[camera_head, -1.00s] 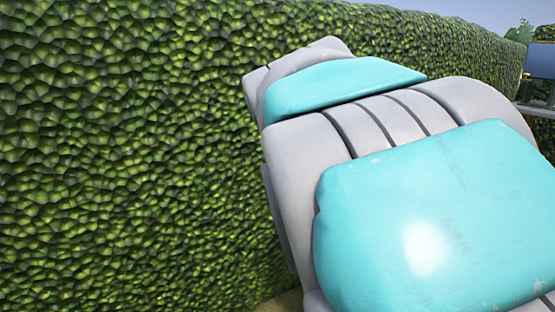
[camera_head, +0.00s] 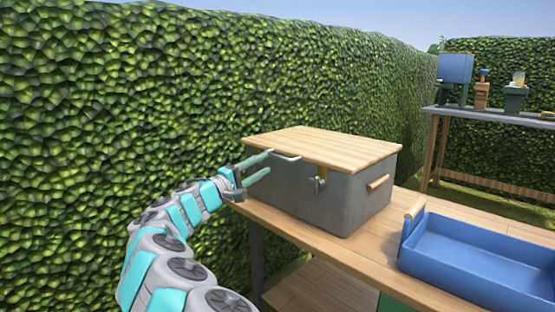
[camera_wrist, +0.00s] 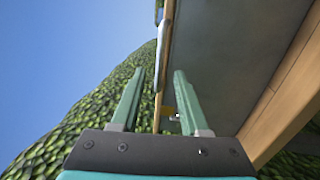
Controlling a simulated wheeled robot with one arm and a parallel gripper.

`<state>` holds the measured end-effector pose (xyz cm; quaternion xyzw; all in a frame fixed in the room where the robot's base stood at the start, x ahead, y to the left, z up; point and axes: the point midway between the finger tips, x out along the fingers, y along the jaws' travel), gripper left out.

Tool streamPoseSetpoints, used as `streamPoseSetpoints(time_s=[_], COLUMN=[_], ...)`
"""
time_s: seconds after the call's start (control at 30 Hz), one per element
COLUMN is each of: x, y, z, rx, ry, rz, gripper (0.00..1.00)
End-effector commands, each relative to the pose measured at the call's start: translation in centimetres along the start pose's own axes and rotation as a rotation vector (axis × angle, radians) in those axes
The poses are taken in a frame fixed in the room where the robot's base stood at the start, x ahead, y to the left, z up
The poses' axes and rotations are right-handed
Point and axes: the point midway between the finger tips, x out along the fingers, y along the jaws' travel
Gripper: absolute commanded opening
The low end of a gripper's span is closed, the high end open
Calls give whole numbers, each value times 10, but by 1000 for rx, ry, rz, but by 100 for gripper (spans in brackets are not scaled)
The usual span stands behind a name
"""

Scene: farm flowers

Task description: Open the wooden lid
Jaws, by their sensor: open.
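The wooden lid (camera_head: 325,147) lies flat and closed on top of a grey box (camera_head: 335,198) standing on a wooden table. A light metal handle (camera_head: 287,156) sits at the lid's front edge, and a latch (camera_head: 320,183) is on the box front. My gripper (camera_head: 268,164) is open and empty, just left of the box front, with its fingers pointing toward the handle. In the wrist view, my gripper (camera_wrist: 156,76) has its fingers apart, with the handle (camera_wrist: 161,52) ahead between them. The grey box wall (camera_wrist: 230,60) fills the right side there. Whether a finger touches the handle I cannot tell.
A blue tray (camera_head: 470,258) with a wooden handle stands right of the box on the wooden table (camera_head: 345,245). A tall hedge (camera_head: 130,90) rises behind and left. A farther table (camera_head: 490,116) at the right holds several small items.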

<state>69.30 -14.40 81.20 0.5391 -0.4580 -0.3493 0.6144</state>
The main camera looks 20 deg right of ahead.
Motion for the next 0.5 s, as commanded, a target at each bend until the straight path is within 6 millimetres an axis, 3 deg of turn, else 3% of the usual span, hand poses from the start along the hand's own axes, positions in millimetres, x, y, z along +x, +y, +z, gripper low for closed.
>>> streamPoseSetpoints(time_s=[0.3,0.5], x=[49,63], y=[-1,0], z=[0,0], rx=[0,1], ry=[0,0], rz=[-4,-3], gripper=[45,45])
